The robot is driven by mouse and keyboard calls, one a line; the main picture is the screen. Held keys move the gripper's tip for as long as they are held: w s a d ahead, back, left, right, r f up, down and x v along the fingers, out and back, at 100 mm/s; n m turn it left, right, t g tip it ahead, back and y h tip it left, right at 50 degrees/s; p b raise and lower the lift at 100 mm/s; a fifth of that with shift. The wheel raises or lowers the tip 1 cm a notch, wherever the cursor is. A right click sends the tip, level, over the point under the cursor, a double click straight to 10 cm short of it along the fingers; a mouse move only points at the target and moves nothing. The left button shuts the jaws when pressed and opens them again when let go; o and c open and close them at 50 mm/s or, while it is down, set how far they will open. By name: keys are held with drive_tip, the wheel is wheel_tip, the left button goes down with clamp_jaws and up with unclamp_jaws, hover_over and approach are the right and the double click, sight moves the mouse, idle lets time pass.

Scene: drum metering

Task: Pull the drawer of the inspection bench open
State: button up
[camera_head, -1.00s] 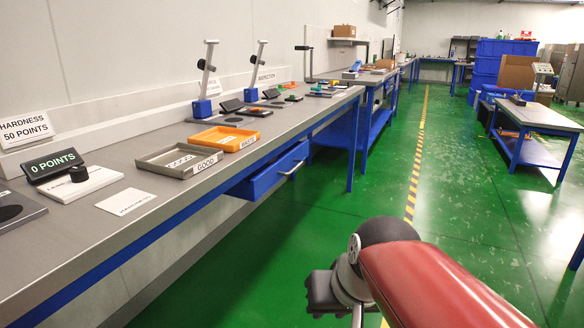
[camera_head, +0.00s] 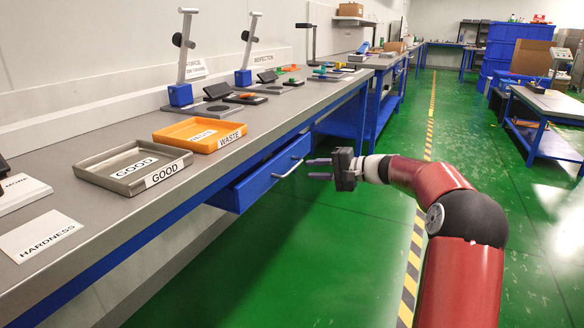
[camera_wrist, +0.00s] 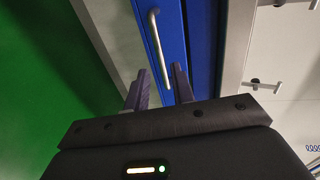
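The blue drawer (camera_head: 262,178) hangs under the inspection bench (camera_head: 120,228), with a silver bar handle (camera_head: 287,170) on its front. The drawer front looks about level with the bench edge; I cannot tell whether it is slightly out. My gripper (camera_head: 318,169) is just right of the handle in the head view, fingers pointing at it, open and empty.
A grey GOOD tray (camera_head: 97,178) and an orange WASTE tray (camera_head: 177,141) stand on the bench top above the drawer. Two blue-based gauge stands (camera_head: 181,94) are farther back. The green floor (camera_head: 300,270) beside the bench is clear.

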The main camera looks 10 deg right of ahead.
sight(294, 169)
drive_tip(key=x, duration=0.7)
drive_tip(key=shift+w+a+p, duration=0.15)
drive_tip(key=shift+a+p, duration=0.15)
drive_tip(key=shift+p, duration=0.1)
clamp_jaws()
